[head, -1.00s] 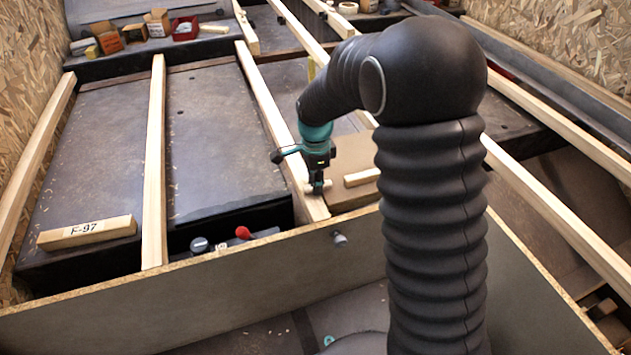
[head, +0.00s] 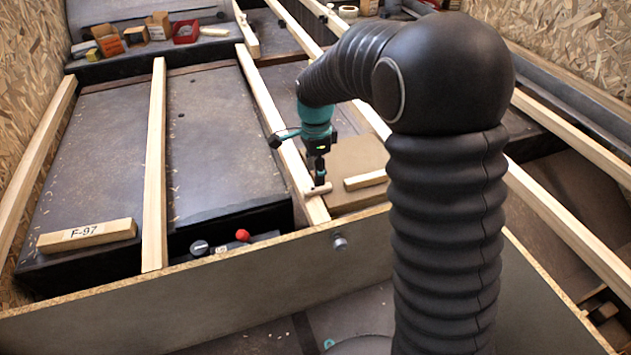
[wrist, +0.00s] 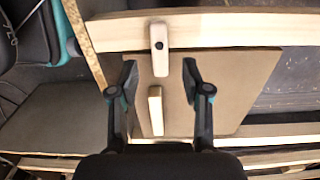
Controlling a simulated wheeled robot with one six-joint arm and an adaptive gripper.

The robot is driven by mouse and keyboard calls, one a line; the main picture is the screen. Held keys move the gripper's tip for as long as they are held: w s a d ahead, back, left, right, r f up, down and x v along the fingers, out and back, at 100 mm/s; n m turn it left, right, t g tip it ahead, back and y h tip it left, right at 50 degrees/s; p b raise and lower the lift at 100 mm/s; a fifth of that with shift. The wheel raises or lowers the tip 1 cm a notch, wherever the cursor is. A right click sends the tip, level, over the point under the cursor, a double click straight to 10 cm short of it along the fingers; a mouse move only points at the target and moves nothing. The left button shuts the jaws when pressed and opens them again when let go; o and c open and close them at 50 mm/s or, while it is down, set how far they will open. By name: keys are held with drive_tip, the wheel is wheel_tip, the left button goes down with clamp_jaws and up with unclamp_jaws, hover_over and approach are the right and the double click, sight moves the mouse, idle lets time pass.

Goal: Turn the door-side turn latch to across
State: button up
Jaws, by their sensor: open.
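The turn latch (head: 319,189) is a short pale wooden bar near the front end of a pale batten. In the wrist view the latch (wrist: 160,62) has a dark pivot on the batten. It lies across the batten's length, with one end over the edge of a brown panel (wrist: 215,95). My gripper (wrist: 159,78) is open, with one finger on each side of the latch's panel-side end and a visible gap on both sides. In the head view my gripper (head: 319,180) is right over the latch; its fingertips are hard to make out.
A loose-looking wooden block (head: 365,179) sits on the panel beside the latch. A front board (head: 200,300) stands close by, with a grey knob (head: 340,242). Long battens (head: 155,160) run away over dark boxes. A block marked F-97 (head: 87,234) lies left.

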sight(315, 188)
wheel_tip(315, 188, up, 7)
drive_tip(key=shift+f, duration=0.15)
idle(0.5)
drive_tip(key=s+d+r+n+t+p, duration=0.1)
drive_tip(key=s+d+r+n+t, duration=0.1)
drive_tip(key=s, duration=0.7)
drive_tip(key=s+d+r+n+t+p, duration=0.1)
drive_tip(key=s+d+r+n, duration=0.3)
drive_tip(key=s+d+n, duration=0.3)
drive_tip(key=s+d+r+n+t+p, duration=0.1)
drive_tip(key=s+d+r+n+t, duration=0.1)
drive_tip(key=s, duration=0.9)
drive_tip(key=d+r+n, duration=0.1)
drive_tip(key=d+n, duration=0.1)
drive_tip(key=n, duration=0.1)
drive_tip(key=shift+s+d+r+n+t, duration=0.25)
drive_tip(key=shift+d+r+n+t, duration=0.05)
drive_tip(key=shift+r, duration=0.1)
